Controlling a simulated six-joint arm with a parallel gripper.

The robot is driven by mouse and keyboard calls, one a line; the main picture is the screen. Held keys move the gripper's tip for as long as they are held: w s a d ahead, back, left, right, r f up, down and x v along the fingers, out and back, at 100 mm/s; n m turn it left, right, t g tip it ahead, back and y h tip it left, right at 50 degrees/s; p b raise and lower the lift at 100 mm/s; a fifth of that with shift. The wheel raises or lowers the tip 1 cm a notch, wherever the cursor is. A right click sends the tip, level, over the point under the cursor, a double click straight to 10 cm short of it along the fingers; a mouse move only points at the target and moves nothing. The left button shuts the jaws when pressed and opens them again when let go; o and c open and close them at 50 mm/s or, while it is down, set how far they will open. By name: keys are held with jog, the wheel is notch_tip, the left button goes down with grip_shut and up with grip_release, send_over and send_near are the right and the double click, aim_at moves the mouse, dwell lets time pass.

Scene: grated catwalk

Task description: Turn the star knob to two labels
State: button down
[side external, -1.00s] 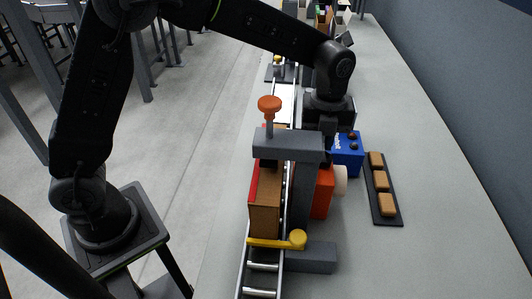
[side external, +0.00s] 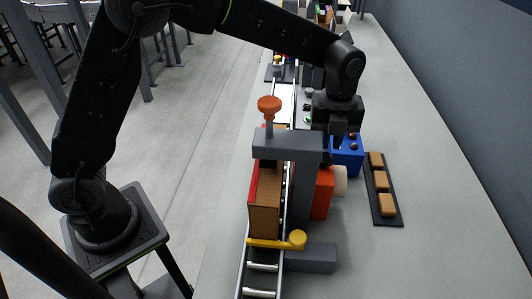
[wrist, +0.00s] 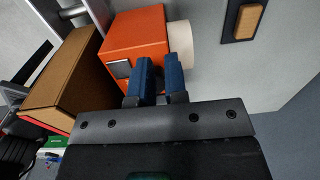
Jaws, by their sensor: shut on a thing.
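My gripper (wrist: 160,82) has its two blue-padded fingers close together with a narrow gap. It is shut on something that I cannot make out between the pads. In the wrist view the fingertips overlap the near edge of an orange box (wrist: 139,34), which has a white roll (wrist: 181,43) on its side. An orange-red knob (side external: 269,104) tops the frame's post, apart from my gripper. I cannot tell which knob is the star knob.
A brown carton (side external: 265,213) with a red side stands on the roller conveyor (side external: 262,266) under the grey frame (side external: 288,144). A yellow arm (side external: 298,238) crosses before it. A dark tray (side external: 391,218) holds brown blocks at right. The bench beyond the tray is clear.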

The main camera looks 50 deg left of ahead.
jog(key=shift+d+f, duration=0.2)
jog(key=shift+f, duration=0.5)
jog(key=shift+w+r, duration=0.1)
jog(key=shift+r, duration=0.1)
jog(key=shift+w+a+r, duration=0.1)
jog(key=shift+r, duration=2.85)
